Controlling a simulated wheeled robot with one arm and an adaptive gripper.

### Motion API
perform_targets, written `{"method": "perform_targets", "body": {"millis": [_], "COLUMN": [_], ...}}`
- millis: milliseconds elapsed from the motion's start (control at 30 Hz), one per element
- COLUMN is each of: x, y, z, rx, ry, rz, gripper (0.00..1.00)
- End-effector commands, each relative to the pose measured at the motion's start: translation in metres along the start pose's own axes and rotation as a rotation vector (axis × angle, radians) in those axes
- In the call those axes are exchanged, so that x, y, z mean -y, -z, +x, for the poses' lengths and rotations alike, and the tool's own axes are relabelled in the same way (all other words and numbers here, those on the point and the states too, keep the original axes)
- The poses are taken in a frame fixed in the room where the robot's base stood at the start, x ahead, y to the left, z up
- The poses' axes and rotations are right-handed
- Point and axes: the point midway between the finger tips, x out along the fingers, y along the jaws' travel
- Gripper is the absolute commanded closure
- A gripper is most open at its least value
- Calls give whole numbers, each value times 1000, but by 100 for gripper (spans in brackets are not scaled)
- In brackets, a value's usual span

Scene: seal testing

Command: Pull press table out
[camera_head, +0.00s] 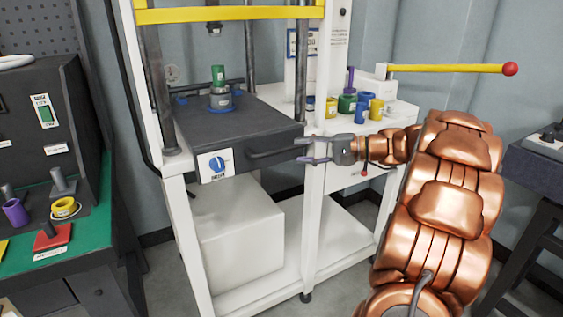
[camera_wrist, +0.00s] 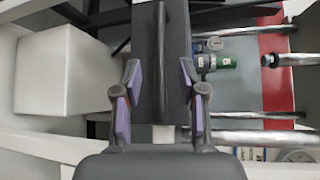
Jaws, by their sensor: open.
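My gripper (camera_head: 302,151) is open at the handle's right end. In the wrist view my gripper (camera_wrist: 160,75) has its purple-padded fingers on either side of the handle, with gaps visible. A metal fixture (camera_head: 220,97) with a green top (camera_head: 218,74) and blue base stands on the table.
Steel columns (camera_head: 156,95) and white frame posts flank the table. A white box (camera_head: 240,235) sits below it. A green-topped bench (camera_head: 65,250) stands at left.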

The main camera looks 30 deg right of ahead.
Motion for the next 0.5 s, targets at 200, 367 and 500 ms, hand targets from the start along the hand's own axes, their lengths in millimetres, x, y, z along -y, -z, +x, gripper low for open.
{"method": "perform_targets", "body": {"millis": [200,367,500], "x": [-2,-2,-2], "y": [11,11,11], "z": [-8,4,20], "rx": [-22,-21,-22], "ry": [30,28,27], "rz": [-6,-6,-6], "gripper": [59,59,59]}}
